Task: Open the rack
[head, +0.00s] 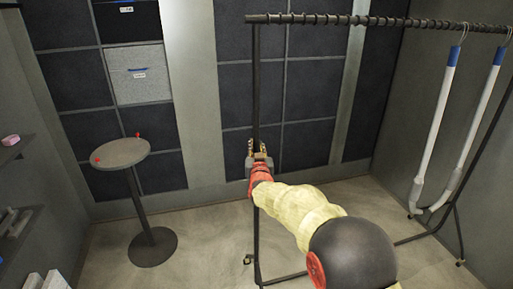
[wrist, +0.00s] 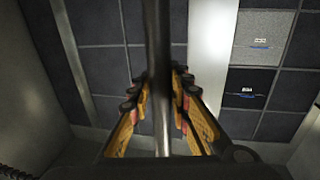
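The rack (head: 380,20) is a dark metal clothes rail on wheels, with a coiled top bar and thin upright posts. Its left post (head: 255,85) passes between the two fingers of my gripper (head: 258,148). In the wrist view the same post (wrist: 158,50) runs down the middle. The yellow and red fingers of my gripper (wrist: 160,85) lie close against it on both sides, with no clear gap at the tips. They look shut on it, at about mid-height. My arm hides part of the rack's lower frame.
Two white tubes with blue bands (head: 438,125) hang from the rack's right end. A round side table (head: 122,153) with small red items stands at left. Shelves (head: 12,150) line the left wall. A dark panelled wall is behind. The floor (head: 195,235) between table and rack is clear.

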